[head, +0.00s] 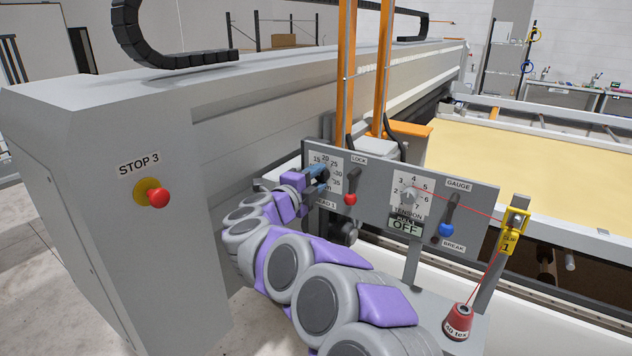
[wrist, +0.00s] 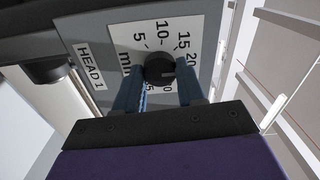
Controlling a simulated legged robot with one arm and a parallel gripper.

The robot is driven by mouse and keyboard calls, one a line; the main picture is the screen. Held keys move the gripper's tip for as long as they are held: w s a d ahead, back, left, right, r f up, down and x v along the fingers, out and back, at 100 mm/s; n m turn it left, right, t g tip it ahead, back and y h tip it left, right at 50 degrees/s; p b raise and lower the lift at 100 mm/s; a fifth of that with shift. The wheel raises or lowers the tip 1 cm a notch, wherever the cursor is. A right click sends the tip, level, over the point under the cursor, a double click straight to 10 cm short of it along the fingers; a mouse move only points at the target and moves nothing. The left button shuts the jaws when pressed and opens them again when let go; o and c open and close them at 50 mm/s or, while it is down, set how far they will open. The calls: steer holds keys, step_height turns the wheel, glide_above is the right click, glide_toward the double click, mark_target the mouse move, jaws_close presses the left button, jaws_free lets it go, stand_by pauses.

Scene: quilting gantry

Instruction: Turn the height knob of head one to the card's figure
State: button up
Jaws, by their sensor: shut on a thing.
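The height knob (wrist: 159,68) is dark and round, on a white dial (wrist: 121,45) marked in mm beside a HEAD 1 label (wrist: 91,64). In the wrist view, 5, 10, 15 and 20 show; other figures are partly hidden. My gripper (wrist: 160,82) is shut on the knob, a blue finger on each side. A faint pale mark shows on the knob, but I cannot read its figure. In the head view, my gripper (head: 318,174) covers the knob and part of the dial (head: 333,161). I cannot make out the card in either view.
On the grey panel (head: 375,190) are a red-tipped LOCK lever (head: 351,186), a tension dial (head: 409,195) and a blue-tipped GAUGE/BREAK lever (head: 449,215). A red thread runs from a cone (head: 459,321) past a yellow clip (head: 514,225). A red stop button (head: 157,197) is left.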

steer(key=shift+f, duration=0.3)
steer(key=o, duration=1.1)
steer(key=shift+r, duration=0.15)
steer(key=shift+c, duration=0.2)
steer(key=p+v, duration=0.2)
steer(key=v, duration=1.5)
steer(key=shift+a, duration=0.25)
steer(key=shift+s, duration=0.1)
